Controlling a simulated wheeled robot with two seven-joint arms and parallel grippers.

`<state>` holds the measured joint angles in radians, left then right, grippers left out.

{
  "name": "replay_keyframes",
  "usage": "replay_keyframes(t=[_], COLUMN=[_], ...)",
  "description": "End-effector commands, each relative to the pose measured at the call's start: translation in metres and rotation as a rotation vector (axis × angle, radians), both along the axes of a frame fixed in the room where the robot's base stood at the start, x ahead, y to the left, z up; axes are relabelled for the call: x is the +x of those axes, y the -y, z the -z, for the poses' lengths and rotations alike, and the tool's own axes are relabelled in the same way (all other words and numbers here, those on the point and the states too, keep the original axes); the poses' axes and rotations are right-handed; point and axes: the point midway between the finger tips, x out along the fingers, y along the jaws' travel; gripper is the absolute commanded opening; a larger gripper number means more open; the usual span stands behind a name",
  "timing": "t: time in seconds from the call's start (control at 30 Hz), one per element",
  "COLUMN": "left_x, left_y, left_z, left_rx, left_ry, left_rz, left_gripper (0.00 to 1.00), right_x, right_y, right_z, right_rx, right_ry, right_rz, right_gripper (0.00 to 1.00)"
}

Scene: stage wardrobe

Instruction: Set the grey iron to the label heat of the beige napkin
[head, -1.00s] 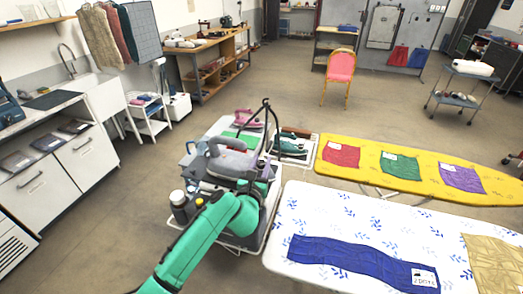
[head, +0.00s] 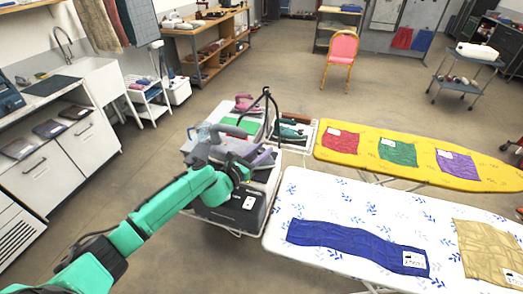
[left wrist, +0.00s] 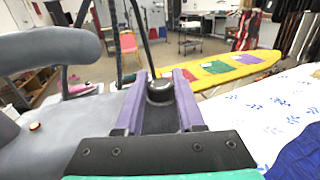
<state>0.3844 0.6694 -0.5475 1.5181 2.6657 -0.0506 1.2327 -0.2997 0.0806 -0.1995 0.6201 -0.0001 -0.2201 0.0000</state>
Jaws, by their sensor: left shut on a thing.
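The grey iron (head: 236,130) stands on the cart beside the ironing boards. In the left wrist view its grey body and raised handle (left wrist: 45,50) fill the left side, with a small orange spot on the body. My left gripper (head: 258,162) is at the iron's right side, partly hiding it. In the left wrist view its purple-edged fingers (left wrist: 160,82) are closed around a round black knob (left wrist: 160,91); any markings on it are unreadable. The beige napkin (head: 487,250) lies on the white board at the right, its white label (head: 514,278) too small to read. My right gripper is out of view.
A black cord stand (head: 267,100) rises just behind the iron. A pink iron (head: 246,103) and a teal iron (head: 290,131) are close by. A blue cloth (head: 345,243) lies on the white board (head: 300,200); several cloths lie on the yellow board (head: 357,160).

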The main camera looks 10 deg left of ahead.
Motion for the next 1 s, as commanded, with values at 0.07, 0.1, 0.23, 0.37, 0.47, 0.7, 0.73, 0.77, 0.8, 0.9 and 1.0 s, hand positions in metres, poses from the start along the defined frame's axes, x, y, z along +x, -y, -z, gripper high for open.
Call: replay_keyframes(t=[0.07, 0.1, 0.23, 0.37, 0.47, 0.7, 0.73, 0.77, 0.8, 0.9, 1.0], left_x=[0.000, 0.000, 0.000, 0.000, 0.000, -0.006, -0.008, -0.012, -0.018, -0.034, -0.050], left_y=[0.000, 0.000, 0.000, 0.000, 0.000, -0.003, -0.005, -0.006, -0.008, -0.016, -0.023], left_z=[0.000, 0.000, 0.000, 0.000, 0.000, 0.002, 0.002, 0.003, 0.003, 0.004, 0.005], left_rx=[0.000, 0.000, 0.000, 0.000, 0.000, 0.000, 0.001, 0.001, 0.001, 0.003, 0.003], left_ry=[0.000, 0.001, 0.001, 0.001, 0.001, 0.000, 0.000, 0.000, 0.000, -0.002, -0.001], left_rz=[0.000, -0.001, -0.001, -0.001, -0.001, -0.002, -0.002, -0.001, -0.001, -0.001, 0.000], left_gripper=[0.00, 0.00, 0.49, 0.68, 0.68, 0.68, 0.68, 0.68, 0.68, 0.68, 0.68], right_x=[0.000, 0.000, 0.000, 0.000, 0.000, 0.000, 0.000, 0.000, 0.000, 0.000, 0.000], right_y=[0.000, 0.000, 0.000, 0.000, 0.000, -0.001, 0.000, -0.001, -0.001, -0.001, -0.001], right_z=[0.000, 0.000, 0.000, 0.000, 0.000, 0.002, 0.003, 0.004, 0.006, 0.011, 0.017], right_rx=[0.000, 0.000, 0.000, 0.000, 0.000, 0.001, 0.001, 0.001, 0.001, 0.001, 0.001], right_ry=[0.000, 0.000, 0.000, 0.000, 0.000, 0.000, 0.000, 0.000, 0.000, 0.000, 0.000], right_rz=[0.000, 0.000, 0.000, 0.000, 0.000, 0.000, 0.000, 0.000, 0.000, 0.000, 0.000], right_gripper=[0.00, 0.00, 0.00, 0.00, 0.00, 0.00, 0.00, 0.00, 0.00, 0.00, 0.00])
